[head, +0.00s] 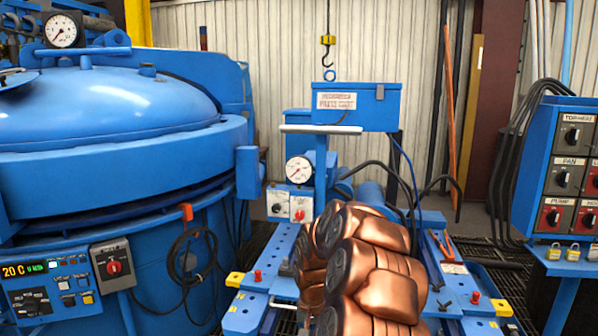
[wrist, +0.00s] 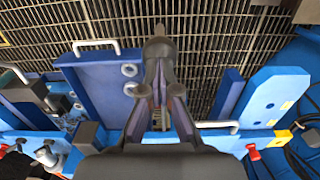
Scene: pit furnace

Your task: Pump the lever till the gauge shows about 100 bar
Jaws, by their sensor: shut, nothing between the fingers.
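A white-faced round gauge (head: 299,170) stands on the blue press behind my arm in the head view. Its needle seems to point to the lower left, but the numbers are too small to read. A pale horizontal bar (head: 322,129) tops a blue post just above it; I cannot tell whether this is the pump lever. My gripper (wrist: 158,48) is shut and empty in the wrist view, over blue metalwork and a floor grating. It touches nothing that I can make out. In the head view my copper-coloured arm hides it and part of the press.
The blue furnace (head: 110,110) fills the left, with another gauge (head: 61,31) on top. A control cabinet (head: 568,165) with cables stands at right. A labelled blue box (head: 356,106) sits behind the press. Pale handles (wrist: 95,45) (wrist: 217,125) show in the wrist view.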

